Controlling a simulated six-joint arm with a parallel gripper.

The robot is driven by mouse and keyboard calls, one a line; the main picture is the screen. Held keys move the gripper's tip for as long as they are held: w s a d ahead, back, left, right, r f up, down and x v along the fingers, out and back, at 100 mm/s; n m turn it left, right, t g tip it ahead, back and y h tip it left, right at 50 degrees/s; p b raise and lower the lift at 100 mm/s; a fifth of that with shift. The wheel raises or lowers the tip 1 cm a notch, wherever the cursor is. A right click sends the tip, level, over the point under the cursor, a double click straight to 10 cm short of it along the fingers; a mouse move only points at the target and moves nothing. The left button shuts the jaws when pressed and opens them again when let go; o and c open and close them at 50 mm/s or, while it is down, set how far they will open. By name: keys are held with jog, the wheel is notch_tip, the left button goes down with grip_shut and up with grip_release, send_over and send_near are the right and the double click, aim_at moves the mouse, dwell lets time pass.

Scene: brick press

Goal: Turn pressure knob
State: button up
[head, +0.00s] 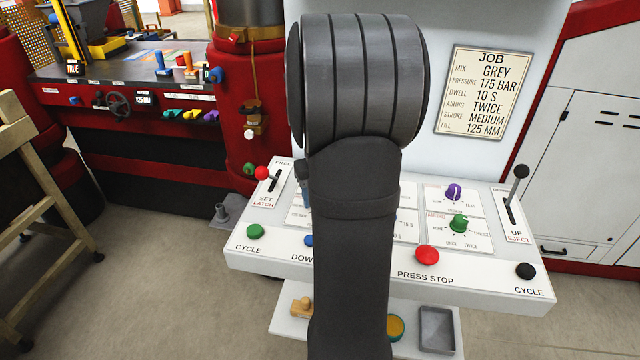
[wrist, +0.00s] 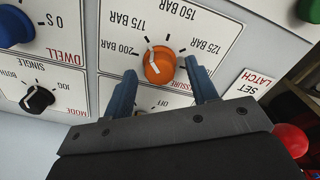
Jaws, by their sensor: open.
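In the head view my arm hides the knob and most of the gripper. The job card (head: 484,92) reads PRESSURE 175 BAR.
The black mode knob (wrist: 38,100) and the blue dwell knob (wrist: 14,26) are near in the wrist view. The red-tipped set latch lever (head: 262,173) stands at the console's left. Purple (head: 453,192) and green (head: 458,223) knobs and the press stop button (head: 427,255) are to the right.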

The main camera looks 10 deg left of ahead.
notch_tip(320, 180, up, 17)
jog(key=shift+r, duration=0.15)
dwell(0.5)
notch_tip(320, 180, down, 18)
jog(key=shift+r, duration=0.25)
dwell(0.5)
